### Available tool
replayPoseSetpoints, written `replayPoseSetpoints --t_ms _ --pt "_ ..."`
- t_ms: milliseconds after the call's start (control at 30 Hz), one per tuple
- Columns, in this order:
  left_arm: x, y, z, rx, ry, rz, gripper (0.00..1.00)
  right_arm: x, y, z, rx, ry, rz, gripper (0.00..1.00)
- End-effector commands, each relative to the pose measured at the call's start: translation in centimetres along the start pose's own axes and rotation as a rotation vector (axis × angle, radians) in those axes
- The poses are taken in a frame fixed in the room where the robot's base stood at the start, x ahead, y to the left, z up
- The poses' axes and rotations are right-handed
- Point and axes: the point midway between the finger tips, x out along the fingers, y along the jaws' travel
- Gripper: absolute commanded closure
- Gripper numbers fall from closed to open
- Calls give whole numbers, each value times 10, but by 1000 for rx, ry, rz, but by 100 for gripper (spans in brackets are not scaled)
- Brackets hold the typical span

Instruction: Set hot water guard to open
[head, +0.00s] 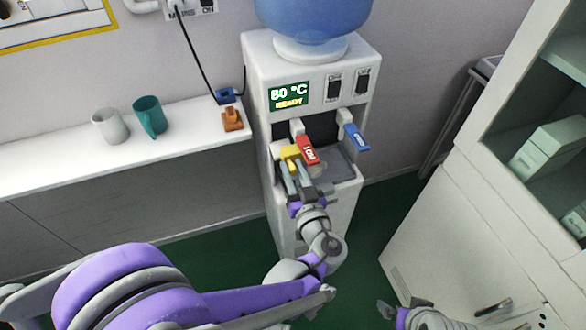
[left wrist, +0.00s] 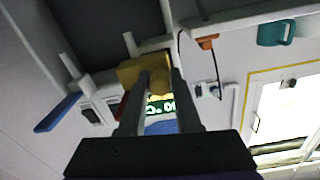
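The white water dispenser (head: 257,60) stands against the wall, its display reading 80 °C READY. The yellow hot water guard (head: 290,153) sits at the red hot lever (head: 307,150), on its left side. In the left wrist view the guard (left wrist: 130,73) has a rounded yellow knob (left wrist: 160,82) between my fingertips, which appear to touch both its sides. My left gripper (head: 296,178) is shut on this knob. The red lever is mostly hidden behind a finger in the left wrist view. My right gripper (head: 388,310) is low in the head view, away from the dispenser; its opening is unclear.
A blue lever (head: 356,137) is right of the red one, above the drip tray (head: 343,171). Two switches are on the dispenser front. A grey mug (head: 110,126), teal mug (head: 150,117) and orange object (head: 232,119) stand on the left counter. A cabinet (head: 440,215) is at right.

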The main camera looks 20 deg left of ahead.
Motion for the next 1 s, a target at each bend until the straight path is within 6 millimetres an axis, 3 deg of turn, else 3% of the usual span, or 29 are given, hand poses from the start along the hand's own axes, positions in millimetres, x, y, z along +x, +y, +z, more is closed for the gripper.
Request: replayPoseSetpoints --t_ms 33,167,1000 --pt "0 0 0 0 0 0 79 0 0 0 0 0 0 0" --pt "0 0 0 0 0 0 100 0 0 0 0 0 0 0" --pt "0 0 0 0 -1 1 100 0 0 0 0 0 0 0"
